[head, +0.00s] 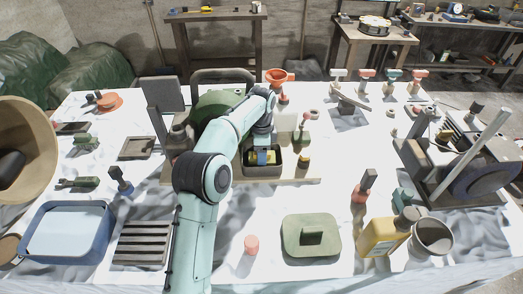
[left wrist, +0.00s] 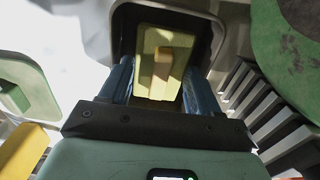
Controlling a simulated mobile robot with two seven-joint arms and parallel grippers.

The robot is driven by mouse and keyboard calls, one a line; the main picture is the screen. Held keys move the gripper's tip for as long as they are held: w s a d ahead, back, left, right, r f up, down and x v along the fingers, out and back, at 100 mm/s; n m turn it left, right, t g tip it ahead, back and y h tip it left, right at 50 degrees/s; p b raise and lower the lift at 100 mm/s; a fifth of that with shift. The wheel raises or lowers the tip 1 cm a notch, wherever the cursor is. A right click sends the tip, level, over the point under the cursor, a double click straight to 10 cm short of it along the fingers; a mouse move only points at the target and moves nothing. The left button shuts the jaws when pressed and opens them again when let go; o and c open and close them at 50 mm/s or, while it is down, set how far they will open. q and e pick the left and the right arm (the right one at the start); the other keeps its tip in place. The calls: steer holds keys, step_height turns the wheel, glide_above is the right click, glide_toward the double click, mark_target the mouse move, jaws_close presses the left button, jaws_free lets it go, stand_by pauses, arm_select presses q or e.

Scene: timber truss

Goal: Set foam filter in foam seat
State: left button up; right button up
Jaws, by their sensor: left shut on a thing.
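The foam filter (left wrist: 145,50) is a pale yellow block with a darker yellow raised tab. It shows between the blue fingers of my left gripper (left wrist: 158,78) in the left wrist view. My left gripper (head: 262,156) is shut on the filter, and a little yellow shows at the fingers in the head view. The foam seat (head: 275,171) is a dark open-topped box on a wooden board, right under the gripper. Its dark walls (left wrist: 205,28) surround the filter in the left wrist view. I cannot tell whether the filter touches the seat floor. My right gripper is not in view.
A green round-bodied machine (head: 212,105) stands left of the seat, close behind my arm. A small yellow-topped part (head: 304,160) stands just right of it. A green lid (head: 311,238), a yellow bottle (head: 382,238) and a grey cup (head: 433,237) stand nearer the front.

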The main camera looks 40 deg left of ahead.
arm_select(q)
steer(key=shift+f, duration=1.1)
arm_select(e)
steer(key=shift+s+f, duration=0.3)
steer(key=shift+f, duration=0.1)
arm_select(q)
steer(key=o, duration=1.7)
step_height(320, 180, up, 13)
steer(key=p, duration=0.3)
steer(key=shift+r, duration=0.2)
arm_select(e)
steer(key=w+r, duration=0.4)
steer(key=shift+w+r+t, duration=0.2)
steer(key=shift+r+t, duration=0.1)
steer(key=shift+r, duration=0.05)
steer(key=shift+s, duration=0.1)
